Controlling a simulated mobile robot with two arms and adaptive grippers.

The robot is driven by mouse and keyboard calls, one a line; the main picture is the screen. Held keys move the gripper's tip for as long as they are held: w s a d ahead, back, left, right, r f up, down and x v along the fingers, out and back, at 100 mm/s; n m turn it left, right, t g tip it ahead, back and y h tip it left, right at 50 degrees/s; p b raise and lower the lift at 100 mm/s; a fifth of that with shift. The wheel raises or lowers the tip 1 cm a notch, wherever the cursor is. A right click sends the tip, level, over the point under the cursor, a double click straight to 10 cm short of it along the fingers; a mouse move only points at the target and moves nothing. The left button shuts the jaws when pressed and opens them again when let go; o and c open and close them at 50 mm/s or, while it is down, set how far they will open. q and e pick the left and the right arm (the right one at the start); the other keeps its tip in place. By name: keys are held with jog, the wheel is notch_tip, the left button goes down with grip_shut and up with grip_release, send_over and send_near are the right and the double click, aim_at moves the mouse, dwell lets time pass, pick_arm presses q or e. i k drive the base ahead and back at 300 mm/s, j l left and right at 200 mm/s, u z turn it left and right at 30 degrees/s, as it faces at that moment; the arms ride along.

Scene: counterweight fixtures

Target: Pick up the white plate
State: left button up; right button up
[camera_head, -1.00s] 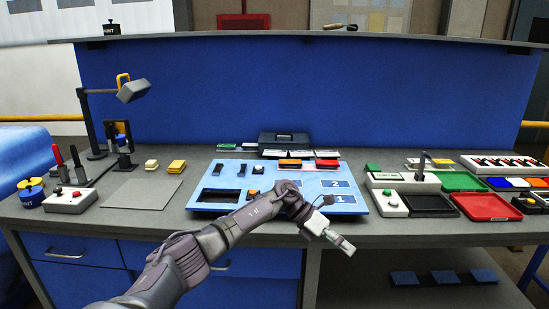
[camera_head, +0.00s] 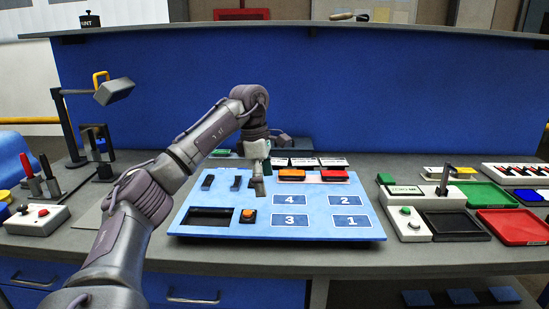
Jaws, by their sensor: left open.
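Three small white plates with dark markings lie in a row just behind the light blue board; one is the middle white plate (camera_head: 304,162). I cannot tell which one is the task's white plate. My left gripper (camera_head: 259,188) points down over the back middle of the light blue board (camera_head: 230,240), in front of and left of the row. It is open, and no object shows between its fingers. My left forearm and wrist hide part of the area behind the board. My right gripper is not in view.
A desk lamp (camera_head: 113,91) stands left. A black tray (camera_head: 455,225) and a red tray (camera_head: 511,225) lie right. The blue panel (camera_head: 400,90) closes the back.

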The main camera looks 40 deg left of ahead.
aim_at(280, 162)
jog(key=i+j, duration=0.35)
jog(key=j, duration=0.15)
jog(key=i+j, duration=0.75)
jog(key=j, duration=0.25)
